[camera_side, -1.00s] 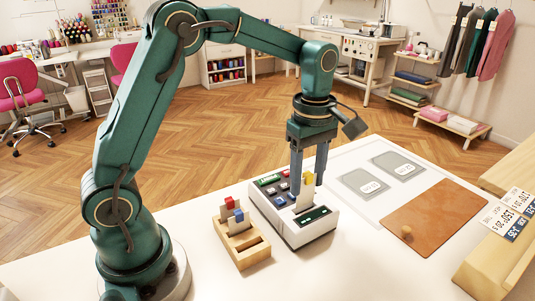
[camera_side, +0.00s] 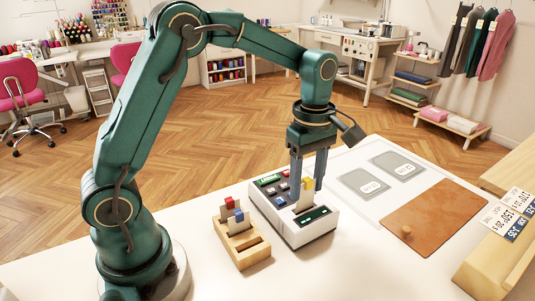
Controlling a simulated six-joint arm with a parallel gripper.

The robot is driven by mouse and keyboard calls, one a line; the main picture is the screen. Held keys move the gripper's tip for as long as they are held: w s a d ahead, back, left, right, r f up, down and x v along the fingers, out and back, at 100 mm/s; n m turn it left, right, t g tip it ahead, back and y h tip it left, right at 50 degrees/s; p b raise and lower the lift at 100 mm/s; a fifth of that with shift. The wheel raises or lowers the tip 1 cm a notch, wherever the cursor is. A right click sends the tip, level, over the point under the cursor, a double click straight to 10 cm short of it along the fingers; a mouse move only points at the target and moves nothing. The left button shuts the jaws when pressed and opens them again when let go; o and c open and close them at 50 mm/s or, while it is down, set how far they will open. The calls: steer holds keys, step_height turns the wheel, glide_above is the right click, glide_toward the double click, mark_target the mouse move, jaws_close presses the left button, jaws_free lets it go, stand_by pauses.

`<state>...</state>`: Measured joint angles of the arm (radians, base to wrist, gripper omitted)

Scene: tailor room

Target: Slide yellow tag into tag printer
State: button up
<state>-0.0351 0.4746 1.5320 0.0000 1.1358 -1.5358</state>
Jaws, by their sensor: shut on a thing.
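The tag printer (camera_side: 304,233) is a white box with a dark top, coloured keys and a small dark display at its front. The yellow tag (camera_side: 306,188) stands upright at the printer's top, a pale card with a yellow upper end. Its lower end is at the printer's slot; how deep it sits I cannot tell. My gripper (camera_side: 307,187) is shut on the yellow tag, with a finger on each side of it, just above the printer.
A wooden rack (camera_side: 241,246) left of the printer holds a red tag (camera_side: 230,205) and a blue tag (camera_side: 239,217). Right of the printer are two grey pads (camera_side: 398,166) and a brown leather mat (camera_side: 440,212) with a small wooden knob (camera_side: 406,232). The front of the table is clear.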

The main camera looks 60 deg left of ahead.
steer(key=shift+f, duration=1.7)
steer(key=o, duration=1.4)
steer(key=shift+c, duration=0.2)
steer(key=shift+r, duration=2.6)
